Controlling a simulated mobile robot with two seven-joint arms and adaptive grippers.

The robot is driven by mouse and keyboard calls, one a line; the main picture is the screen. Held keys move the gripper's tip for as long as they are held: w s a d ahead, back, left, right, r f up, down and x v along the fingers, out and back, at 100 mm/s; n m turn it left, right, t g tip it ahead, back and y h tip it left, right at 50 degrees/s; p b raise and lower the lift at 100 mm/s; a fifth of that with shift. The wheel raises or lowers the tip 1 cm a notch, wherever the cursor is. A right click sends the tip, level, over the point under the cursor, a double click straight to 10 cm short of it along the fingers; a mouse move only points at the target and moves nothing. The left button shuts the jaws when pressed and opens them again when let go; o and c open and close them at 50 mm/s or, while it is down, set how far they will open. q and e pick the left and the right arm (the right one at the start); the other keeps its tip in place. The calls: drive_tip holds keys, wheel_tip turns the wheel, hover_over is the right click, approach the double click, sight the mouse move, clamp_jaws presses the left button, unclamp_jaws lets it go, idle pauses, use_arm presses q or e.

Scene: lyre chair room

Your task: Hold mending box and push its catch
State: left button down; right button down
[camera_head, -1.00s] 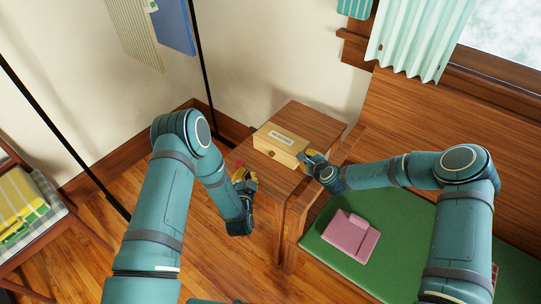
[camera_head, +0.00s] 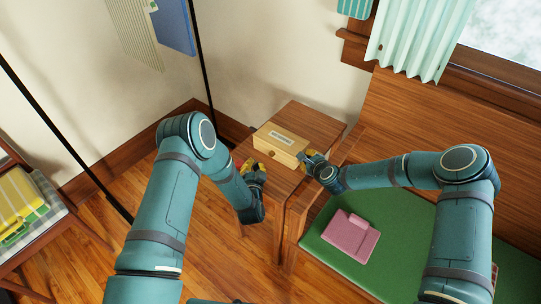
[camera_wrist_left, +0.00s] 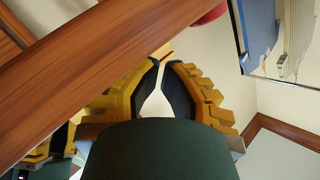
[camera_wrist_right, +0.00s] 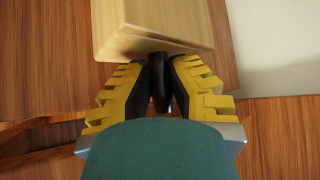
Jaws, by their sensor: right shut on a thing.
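The mending box (camera_head: 281,145) is a pale wooden box with a light label on top, standing on a small brown table (camera_head: 318,124). A small dark spot on its front, perhaps the catch (camera_head: 272,153), is too small to make out. My right gripper (camera_head: 306,157) is at the box's right end. In the right wrist view its fingers (camera_wrist_right: 160,85) are shut on a dark brown piece against the end of the box (camera_wrist_right: 150,28). My left gripper (camera_head: 253,168) is empty in front of the box, apart from it. Its fingertips (camera_wrist_left: 160,58) come together in the left wrist view.
A red object (camera_wrist_left: 207,12) is near the left gripper. The table edge (camera_wrist_left: 70,75) runs close by it. A green-cushioned bench (camera_head: 330,250) with a pink folded item (camera_head: 351,236) is at right. A chair with a yellow item (camera_head: 20,207) is at left.

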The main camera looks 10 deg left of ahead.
sight(272, 154)
use_arm(q)
drive_tip(key=shift+w+d, duration=0.45)
drive_tip(key=shift+w, duration=0.3)
drive_tip(key=shift+w+d, duration=0.45)
drive_tip(key=shift+w, duration=0.3)
idle(0.4)
drive_tip(key=shift+w+d, duration=0.25)
drive_tip(key=shift+w, duration=0.1)
